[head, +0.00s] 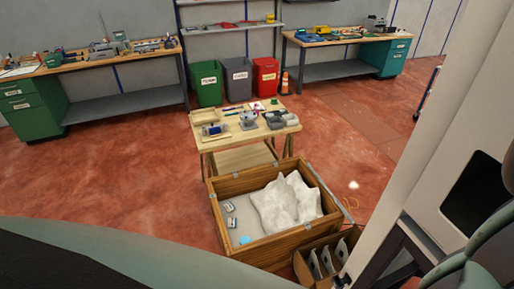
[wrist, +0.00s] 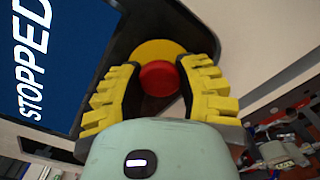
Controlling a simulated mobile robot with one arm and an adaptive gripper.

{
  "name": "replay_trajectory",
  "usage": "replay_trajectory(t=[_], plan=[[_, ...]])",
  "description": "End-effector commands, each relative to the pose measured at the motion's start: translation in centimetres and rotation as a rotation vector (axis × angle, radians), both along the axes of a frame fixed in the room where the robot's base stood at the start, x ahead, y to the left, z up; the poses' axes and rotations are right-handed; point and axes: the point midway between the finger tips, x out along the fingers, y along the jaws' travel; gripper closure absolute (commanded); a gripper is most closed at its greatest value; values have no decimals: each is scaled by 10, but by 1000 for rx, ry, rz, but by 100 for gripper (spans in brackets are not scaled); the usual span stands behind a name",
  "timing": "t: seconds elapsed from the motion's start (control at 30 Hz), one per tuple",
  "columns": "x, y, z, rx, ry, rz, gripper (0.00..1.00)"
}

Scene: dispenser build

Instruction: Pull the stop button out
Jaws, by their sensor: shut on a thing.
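The red stop button (wrist: 159,78) sits on a round yellow base (wrist: 157,48) in the middle of the wrist view. My gripper (wrist: 158,72) has its yellow-padded fingers on either side of the button and is shut on it. Beside it on the left, a blue screen (wrist: 40,70) reads "STOPPED" in white. The button is not visible in the head view, where part of the white machine (head: 440,150) stands at the right.
In the head view, a wooden crate (head: 215,200) with a white sack stands in front of a small wooden table (head: 250,133). Several bins, including a red one (head: 265,76), and workbenches line the back. Red floor (head: 130,170) is open at the left.

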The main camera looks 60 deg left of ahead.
Motion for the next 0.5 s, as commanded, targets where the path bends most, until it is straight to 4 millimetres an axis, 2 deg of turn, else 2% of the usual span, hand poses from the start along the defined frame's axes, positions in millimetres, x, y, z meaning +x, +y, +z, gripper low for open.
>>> replay_trajectory(t=[0.5], plan=[[-12, 2, -1, 1, 2, -4, 100]])
